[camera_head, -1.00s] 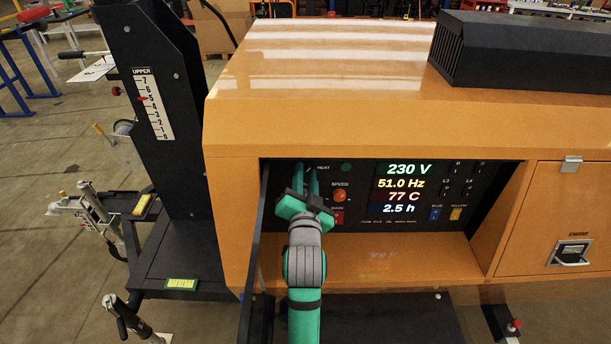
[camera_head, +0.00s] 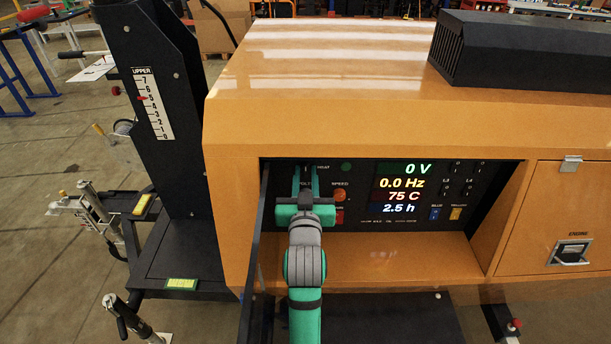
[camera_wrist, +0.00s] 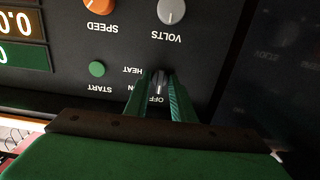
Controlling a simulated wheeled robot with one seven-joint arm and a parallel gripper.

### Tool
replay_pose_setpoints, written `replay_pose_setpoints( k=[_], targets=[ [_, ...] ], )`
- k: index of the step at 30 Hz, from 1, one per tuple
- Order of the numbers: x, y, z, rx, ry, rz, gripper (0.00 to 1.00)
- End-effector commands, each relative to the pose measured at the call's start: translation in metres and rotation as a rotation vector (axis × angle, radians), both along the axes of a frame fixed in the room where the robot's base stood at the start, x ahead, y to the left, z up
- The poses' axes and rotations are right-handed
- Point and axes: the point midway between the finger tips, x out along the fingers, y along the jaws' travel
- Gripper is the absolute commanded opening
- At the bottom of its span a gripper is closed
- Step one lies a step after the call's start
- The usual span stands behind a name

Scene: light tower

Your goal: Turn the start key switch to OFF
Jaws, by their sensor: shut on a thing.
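The start key switch (camera_wrist: 160,82) is a small grey knob on the black control panel, upside down in the wrist view, with labels HEAT, ON and OFF around it. My gripper (camera_wrist: 160,95) is shut on the knob, one green finger on each side. The knob lines up with the OFF label in the wrist view. In the head view my gripper (camera_head: 306,185) reaches into the panel recess and hides the switch. The display (camera_head: 404,188) reads 0 V, 0.0 Hz, 75 C and 2.5 h.
The orange SPEED knob (camera_wrist: 98,6), grey VOLTS knob (camera_wrist: 172,10) and green START button (camera_wrist: 97,69) sit close to the switch. A black open door edge (camera_head: 258,230) stands left of my arm. The orange housing (camera_head: 390,265) frames the recess.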

Motion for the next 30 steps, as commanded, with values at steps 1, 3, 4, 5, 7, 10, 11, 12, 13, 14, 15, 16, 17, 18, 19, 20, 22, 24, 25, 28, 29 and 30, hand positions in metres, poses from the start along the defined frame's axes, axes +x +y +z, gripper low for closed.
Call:
replay_pose_setpoints(
  k=[1,3,4,5,7,10,11,12,13,14,15,16,17,18,19,20,22,24,25,28,29,30],
  targets=[
    [-0.001,-0.001,0.002,-0.006,-0.005,-0.003,0.0],
    [-0.001,-0.001,0.002,-0.012,-0.005,-0.002,0.0],
    [-0.001,-0.001,0.002,-0.014,-0.005,-0.002,0.0],
    [-0.001,0.0,0.002,-0.014,-0.005,-0.002,0.0],
    [-0.001,0.0,0.002,-0.015,-0.005,-0.001,0.0],
    [-0.001,0.0,0.002,-0.015,-0.005,-0.001,0.0],
    [-0.001,0.0,0.002,-0.014,-0.005,-0.001,0.0],
    [-0.001,0.0,0.002,-0.014,-0.005,-0.001,0.0],
    [-0.001,0.0,0.002,-0.014,-0.005,-0.001,0.0],
    [-0.001,0.0,0.002,-0.014,-0.005,-0.001,0.0],
    [-0.001,0.0,0.002,-0.014,-0.005,-0.001,0.27],
    [-0.001,0.0,0.002,-0.014,-0.005,-0.001,0.27],
    [-0.001,0.0,0.002,-0.014,-0.004,-0.001,0.27],
    [-0.001,0.0,0.002,-0.014,-0.004,-0.001,0.27],
    [-0.001,0.0,0.002,-0.014,-0.003,-0.001,0.27],
    [-0.001,0.0,0.001,-0.013,-0.003,-0.001,0.27],
    [-0.001,0.0,0.001,-0.013,-0.003,-0.001,0.27],
    [-0.002,0.0,0.001,-0.013,-0.002,-0.001,0.27],
    [-0.003,0.0,0.001,-0.013,-0.002,-0.001,0.27],
    [-0.012,0.0,0.0,-0.013,0.0,-0.001,0.27],
    [-0.016,0.0,0.0,-0.013,0.0,-0.001,0.27],
    [-0.022,0.0,0.0,-0.013,0.0,-0.001,0.27]
  ],
)
